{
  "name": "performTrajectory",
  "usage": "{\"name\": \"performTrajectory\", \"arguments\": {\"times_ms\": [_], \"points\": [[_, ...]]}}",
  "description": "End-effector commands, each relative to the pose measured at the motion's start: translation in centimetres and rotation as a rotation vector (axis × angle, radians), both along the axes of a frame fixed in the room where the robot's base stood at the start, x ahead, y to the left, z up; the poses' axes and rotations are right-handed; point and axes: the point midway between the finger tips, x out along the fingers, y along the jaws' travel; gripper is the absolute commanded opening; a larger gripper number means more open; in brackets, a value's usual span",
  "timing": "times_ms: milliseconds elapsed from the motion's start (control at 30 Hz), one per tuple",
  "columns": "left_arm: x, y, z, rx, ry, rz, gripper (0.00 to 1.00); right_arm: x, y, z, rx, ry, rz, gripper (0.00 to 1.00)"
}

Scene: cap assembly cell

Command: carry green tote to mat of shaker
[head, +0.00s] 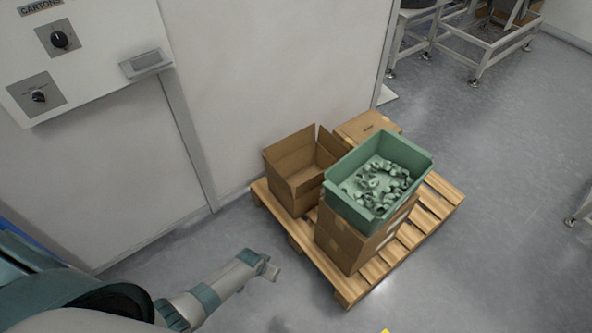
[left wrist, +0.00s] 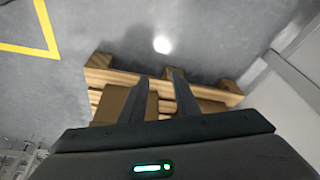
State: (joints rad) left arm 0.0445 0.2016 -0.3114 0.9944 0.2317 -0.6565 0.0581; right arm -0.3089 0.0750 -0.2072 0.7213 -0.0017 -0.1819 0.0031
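The green tote (head: 343,207) holds several small pale green cap-like parts. It sits upright on a stack of brown cartons (head: 345,246) on a wooden pallet, right of centre in the head view. My left gripper (head: 270,267) is left of the pallet and apart from the tote. In the left wrist view, its two fingers (left wrist: 158,82) stand apart with nothing held between them. The tote cannot be made out in that view. My right gripper is in neither view. I cannot make out a shaker or its mat.
The pallet (head: 436,201) also bears an open empty carton (head: 290,187) and a closed carton (head: 366,126). A white wall with a control panel (head: 85,60) is at left. Metal frames (head: 478,50) stand far right. Grey floor right of the pallet is clear. Yellow floor tape (left wrist: 47,28) shows.

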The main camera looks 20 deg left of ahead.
Motion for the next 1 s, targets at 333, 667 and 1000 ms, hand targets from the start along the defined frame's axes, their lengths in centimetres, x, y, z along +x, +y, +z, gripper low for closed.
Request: {"name": "performTrajectory", "arguments": {"times_ms": [333,667,1000], "points": [[-27.8,-2.3,-10.7,0.035,0.094,-0.069,0.29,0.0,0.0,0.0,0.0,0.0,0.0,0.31],[-33.8,-3.2,-11.5,0.032,0.107,-0.095,0.29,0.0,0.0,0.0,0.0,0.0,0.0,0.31],[-33.7,-3.2,-11.5,0.032,0.107,-0.094,0.31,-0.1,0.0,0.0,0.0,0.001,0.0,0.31]]}}
